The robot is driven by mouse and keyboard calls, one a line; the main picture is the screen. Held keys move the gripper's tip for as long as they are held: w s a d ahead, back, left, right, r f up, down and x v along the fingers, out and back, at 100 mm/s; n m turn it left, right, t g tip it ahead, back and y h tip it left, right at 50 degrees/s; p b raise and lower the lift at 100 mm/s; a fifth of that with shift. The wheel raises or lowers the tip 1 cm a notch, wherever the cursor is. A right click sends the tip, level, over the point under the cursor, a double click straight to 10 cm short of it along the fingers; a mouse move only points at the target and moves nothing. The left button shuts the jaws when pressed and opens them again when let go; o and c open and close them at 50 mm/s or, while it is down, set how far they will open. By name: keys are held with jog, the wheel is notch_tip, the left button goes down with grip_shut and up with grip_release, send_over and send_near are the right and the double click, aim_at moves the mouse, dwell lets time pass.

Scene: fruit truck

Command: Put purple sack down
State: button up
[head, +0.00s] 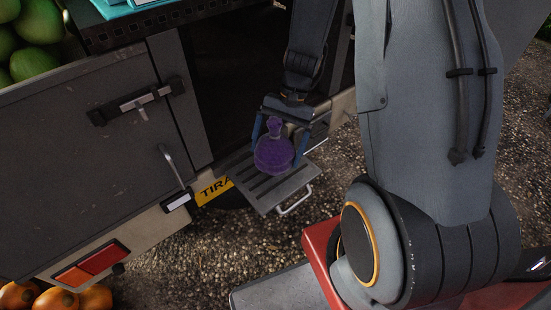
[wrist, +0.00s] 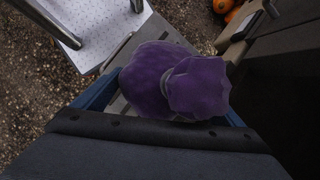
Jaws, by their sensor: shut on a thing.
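The purple sack (head: 274,154) has a round body and a narrow tied neck. My gripper (head: 274,140) is shut on it, with a blue finger on each side. In the head view the sack is in front of the truck's grey slatted step (head: 268,190), neck up. I cannot tell whether it touches the step. In the wrist view the sack (wrist: 172,80) fills the middle between the blue fingers, and its gathered top (wrist: 199,88) is toward the camera. The step (wrist: 118,52) shows partly behind it.
The truck's dark side panel (head: 90,170) with latches is left of the step. Green fruits (head: 35,40) fill the truck at upper left. Orange pumpkins (head: 60,298) lie on the gravel at lower left. A metal loop handle (head: 295,202) sticks out from the step's front edge.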

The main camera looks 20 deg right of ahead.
aim_at(283, 136)
jog(key=shift+f, duration=2.05)
jog(key=shift+f, duration=0.25)
jog(key=o, duration=1.3)
jog(key=shift+d+r, duration=0.1)
jog(key=shift+r, duration=0.35)
jog(key=v, duration=1)
jog(key=shift+w+r, duration=0.1)
jog(key=shift+r, duration=0.05)
jog(key=shift+d+r, duration=0.15)
jog(key=shift+r, duration=0.45)
jog(key=s+r+n, duration=0.1)
jog(key=s, duration=0.1)
jog(key=s+r+n+h, duration=0.1)
jog(key=r, duration=0.1)
jog(key=s+a+r+n+h, duration=0.1)
jog(key=s+r, duration=0.1)
jog(key=shift+s+a+t, duration=0.15)
jog(key=shift+s+t, duration=0.15)
jog(key=shift+t, duration=0.1)
jog(key=s+r+n+t+h, duration=0.1)
jog(key=s+r+n+h, duration=0.1)
jog(key=s, duration=0.4)
jog(key=shift+s+a+r+n+t, duration=0.35)
jog(key=shift+r+n, duration=0.25)
jog(key=shift+n, duration=0.3)
